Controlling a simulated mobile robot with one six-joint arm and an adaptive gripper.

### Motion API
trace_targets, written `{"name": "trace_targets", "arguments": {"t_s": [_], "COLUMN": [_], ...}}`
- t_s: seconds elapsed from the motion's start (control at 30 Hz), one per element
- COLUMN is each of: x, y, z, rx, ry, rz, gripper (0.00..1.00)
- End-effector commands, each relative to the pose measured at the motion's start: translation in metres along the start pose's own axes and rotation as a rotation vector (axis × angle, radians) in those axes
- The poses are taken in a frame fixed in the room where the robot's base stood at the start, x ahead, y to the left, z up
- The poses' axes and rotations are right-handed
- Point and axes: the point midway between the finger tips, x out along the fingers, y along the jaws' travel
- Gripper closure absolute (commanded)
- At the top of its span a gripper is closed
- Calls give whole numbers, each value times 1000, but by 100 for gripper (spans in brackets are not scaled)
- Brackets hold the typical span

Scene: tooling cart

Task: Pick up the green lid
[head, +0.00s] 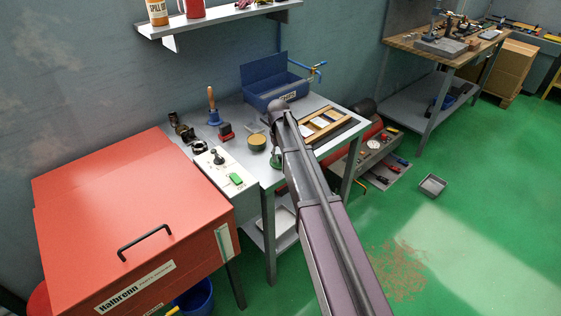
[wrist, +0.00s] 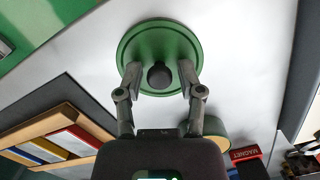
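The green lid (wrist: 160,36) is round, with a raised rim and a dark knob (wrist: 159,76) at its centre. In the wrist view it lies on a pale surface at the top middle. My gripper (wrist: 160,78) is open over the lid, one finger on each side of the knob, with a visible gap between each finger and the knob. Whether the fingertips touch the lid is unclear. In the head view a small green part of the lid (head: 275,158) shows beside my arm near the bench's front edge.
A red chest (head: 125,205) stands left.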

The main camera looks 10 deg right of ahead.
Motion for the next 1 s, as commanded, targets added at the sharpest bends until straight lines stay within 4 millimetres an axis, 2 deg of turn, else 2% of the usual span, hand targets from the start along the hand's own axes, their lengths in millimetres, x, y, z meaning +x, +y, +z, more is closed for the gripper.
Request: {"name": "trace_targets", "arguments": {"t_s": [0.03, 0.1, 0.67, 1.0], "x": [0, 0, -3, -22], "y": [0, 0, 0, 0], "z": [0, 0, 0, 3], "rx": [0, 0, 0, 0], "ry": [0, 0, 0, 0], "rz": [0, 0, 0, 0], "gripper": [80, 100, 100, 100]}}
